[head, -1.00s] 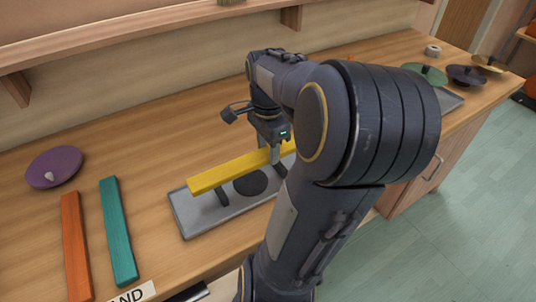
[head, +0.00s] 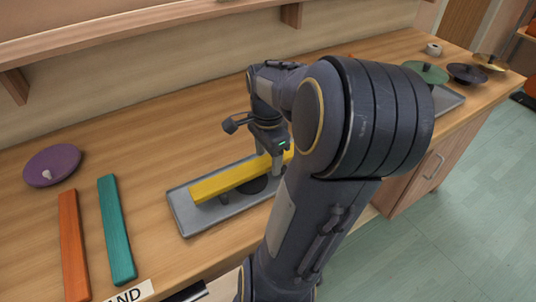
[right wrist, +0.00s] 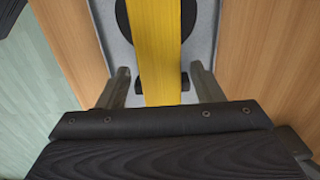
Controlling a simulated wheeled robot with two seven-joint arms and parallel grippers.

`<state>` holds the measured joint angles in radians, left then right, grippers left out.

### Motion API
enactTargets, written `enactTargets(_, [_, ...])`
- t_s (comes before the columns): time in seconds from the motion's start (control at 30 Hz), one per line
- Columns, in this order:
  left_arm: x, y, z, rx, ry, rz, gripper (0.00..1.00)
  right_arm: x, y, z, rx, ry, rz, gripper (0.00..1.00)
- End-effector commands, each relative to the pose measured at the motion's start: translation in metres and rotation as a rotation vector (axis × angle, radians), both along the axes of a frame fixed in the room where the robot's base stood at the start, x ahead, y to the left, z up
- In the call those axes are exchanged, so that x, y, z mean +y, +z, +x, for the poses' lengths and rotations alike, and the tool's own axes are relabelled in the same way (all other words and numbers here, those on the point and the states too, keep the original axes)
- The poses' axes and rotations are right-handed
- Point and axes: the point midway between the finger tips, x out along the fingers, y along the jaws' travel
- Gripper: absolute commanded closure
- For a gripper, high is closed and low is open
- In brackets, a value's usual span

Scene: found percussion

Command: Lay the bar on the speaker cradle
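The yellow bar (head: 228,180) lies lengthwise over the grey speaker cradle (head: 187,225), low above its tray. A dark support (head: 223,198) shows under its left part, and a black round speaker (head: 252,186) shows below it. In the right wrist view the bar (right wrist: 160,50) runs between the fingers of my right gripper (right wrist: 160,74), with a gap on each side. That gripper (head: 270,165) is open around the bar's right part. Dark support pieces (right wrist: 185,82) show beside the bar there. The bar's right end is hidden by my arm in the head view. My left gripper is not in view.
An orange bar (head: 74,245), a teal bar (head: 116,230) and a purple disc (head: 52,166) lie on the left of the wooden bench. Green (head: 425,73) and dark (head: 467,74) discs stand at the far right. A shelf (head: 130,30) runs along the back wall.

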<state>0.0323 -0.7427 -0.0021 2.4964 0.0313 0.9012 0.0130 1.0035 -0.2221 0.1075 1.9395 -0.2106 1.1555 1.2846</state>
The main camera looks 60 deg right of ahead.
Motion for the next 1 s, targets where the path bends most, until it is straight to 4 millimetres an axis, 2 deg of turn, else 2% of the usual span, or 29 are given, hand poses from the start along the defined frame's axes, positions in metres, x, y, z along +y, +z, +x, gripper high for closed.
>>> enactTargets(0.27, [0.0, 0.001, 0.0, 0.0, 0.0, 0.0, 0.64, 0.0, 0.001, 0.0, 0.0, 0.0, 0.0, 0.39])
enactTargets(0.37, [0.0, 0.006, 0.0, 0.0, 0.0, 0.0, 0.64, 0.0, 0.009, 0.0, -0.001, 0.0, -0.001, 0.39])
enactTargets(0.47, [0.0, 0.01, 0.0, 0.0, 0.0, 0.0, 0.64, -0.001, 0.021, 0.001, -0.003, 0.001, -0.004, 0.39])
enactTargets(0.8, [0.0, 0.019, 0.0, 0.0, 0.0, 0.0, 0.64, -0.001, 0.095, 0.001, -0.004, 0.001, -0.003, 0.39])
enactTargets(1.0, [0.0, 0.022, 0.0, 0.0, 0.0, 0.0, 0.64, 0.0, 0.123, 0.001, -0.001, 0.0, -0.002, 0.39])
